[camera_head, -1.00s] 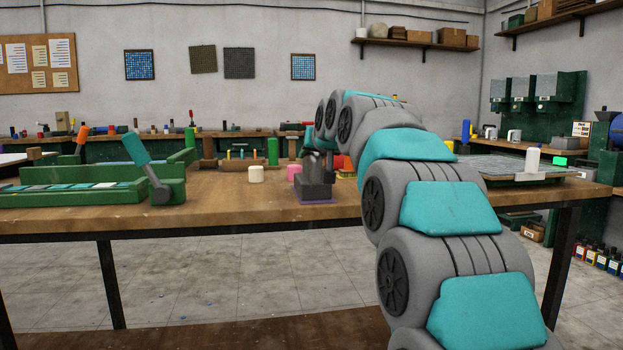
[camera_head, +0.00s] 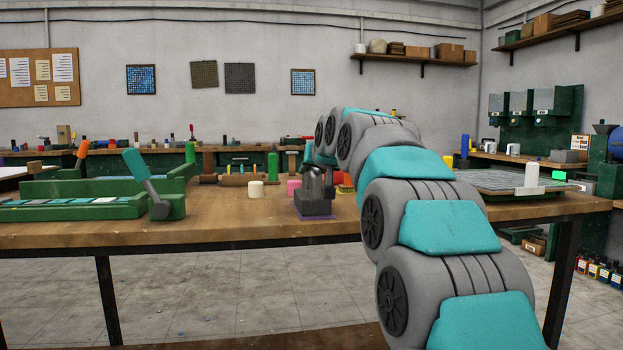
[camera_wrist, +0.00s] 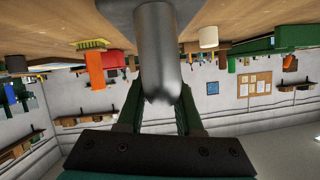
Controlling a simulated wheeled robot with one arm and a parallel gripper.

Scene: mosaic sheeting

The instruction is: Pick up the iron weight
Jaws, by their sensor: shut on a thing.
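The iron weight (camera_head: 312,206) is a dark grey block with a raised upper part. It stands upright on a thin purple mat (camera_head: 322,217) near the table's front edge, and I see no gap under it. My gripper (camera_head: 317,172) is at the weight's top, at the end of my arm. In the wrist view, the weight's smooth grey metal (camera_wrist: 158,45) sits between the two green fingers of my gripper (camera_wrist: 159,90). The fingers are shut on it.
A green tray (camera_head: 75,208) and a teal-handled lever tool (camera_head: 150,180) stand at the left. A grey sheet (camera_head: 485,180) lies at the right.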

